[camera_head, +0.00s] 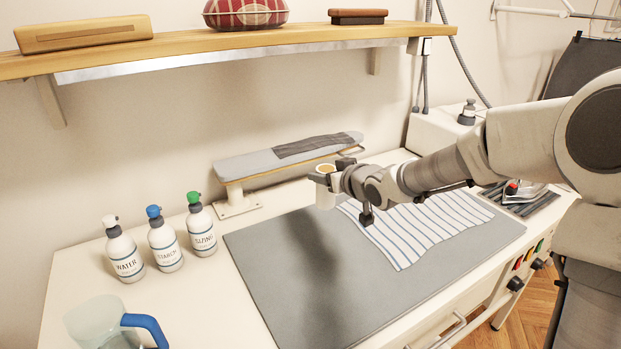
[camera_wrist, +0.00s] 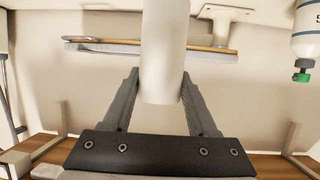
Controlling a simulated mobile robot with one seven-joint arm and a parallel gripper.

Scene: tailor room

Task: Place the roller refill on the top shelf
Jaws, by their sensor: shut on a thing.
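The roller refill (camera_head: 325,196) is a white cylinder with a brownish core at its upper end. My gripper (camera_head: 333,176) is shut on it and holds it upright above the back of the grey ironing mat. In the wrist view the white roller refill (camera_wrist: 165,40) stands between both fingers of my gripper (camera_wrist: 158,88). The top shelf (camera_head: 225,47) is a wooden board on the wall, above and to the left of my gripper. Part of its wood also shows at the bottom of the wrist view (camera_wrist: 275,163).
On the shelf are a wooden block (camera_head: 85,33), a red plaid cushion (camera_head: 245,13) and a brown brush (camera_head: 358,16), with bare gaps between. A small sleeve board (camera_head: 250,165) stands behind the refill. Bottles (camera_head: 164,240), a jug (camera_head: 100,325) and striped cloth (camera_head: 425,228) are on the table.

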